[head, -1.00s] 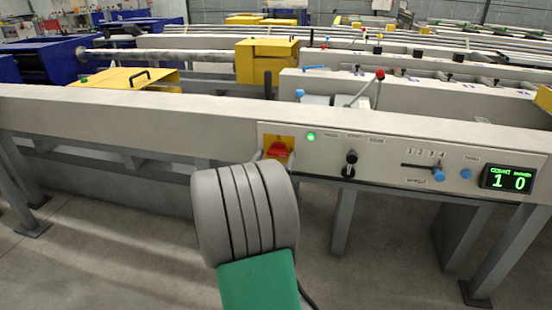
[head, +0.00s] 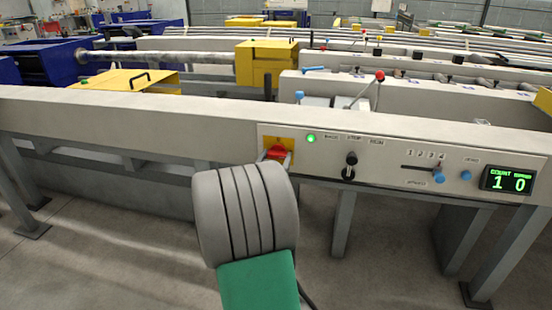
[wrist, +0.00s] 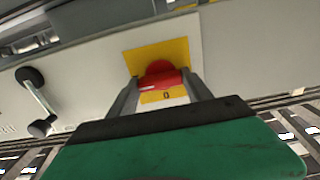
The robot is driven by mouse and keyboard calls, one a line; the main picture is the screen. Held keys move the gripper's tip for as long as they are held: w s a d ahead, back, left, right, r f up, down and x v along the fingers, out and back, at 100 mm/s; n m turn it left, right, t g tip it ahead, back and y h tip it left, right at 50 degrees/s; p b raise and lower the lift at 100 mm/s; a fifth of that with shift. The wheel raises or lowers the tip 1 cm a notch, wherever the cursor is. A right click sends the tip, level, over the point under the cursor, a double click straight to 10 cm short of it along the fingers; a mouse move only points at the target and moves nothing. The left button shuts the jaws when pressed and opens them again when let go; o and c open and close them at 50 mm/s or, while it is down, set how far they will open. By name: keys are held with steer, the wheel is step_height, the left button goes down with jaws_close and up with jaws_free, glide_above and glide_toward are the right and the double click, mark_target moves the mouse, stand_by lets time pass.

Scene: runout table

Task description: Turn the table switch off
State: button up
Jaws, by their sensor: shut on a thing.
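The table switch is a red knob (head: 277,153) on a yellow plate on the front panel of the table. In the wrist view the red knob (wrist: 160,73) sits on its yellow plate (wrist: 140,56), with a "0" mark beside it. My gripper (wrist: 160,88) is shut on the knob, one grey finger on each side. In the head view my gripper (head: 274,160) reaches the knob from the front, and my wrist hides the area below it. A green lamp (head: 311,139) right of the switch is lit.
The panel (head: 400,155) also carries a black selector (head: 350,165), a blue slider knob (head: 439,177), a blue button (head: 466,174) and a lit counter display (head: 507,179). A red-tipped lever (head: 379,76) stands above the table. The floor in front is clear.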

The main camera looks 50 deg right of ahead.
steer(key=shift+n, duration=0.3)
steer(key=shift+c, duration=0.3)
steer(key=n+p, duration=0.1)
steer(key=n, duration=0.2)
steer(key=shift+r+n+p, duration=0.1)
steer(key=shift+n+p, duration=0.2)
steer(key=n+p, duration=0.2)
steer(key=n, duration=0.2)
steer(key=shift+r+n, duration=0.1)
steer(key=shift+n, duration=0.2)
steer(key=n+p, duration=0.3)
steer(key=n, duration=0.1)
steer(key=n+p, duration=0.3)
steer(key=n, duration=0.2)
steer(key=shift+w, duration=0.1)
steer(key=o, duration=1.4)
steer(key=shift+c, duration=0.2)
steer(key=shift+a, duration=0.15)
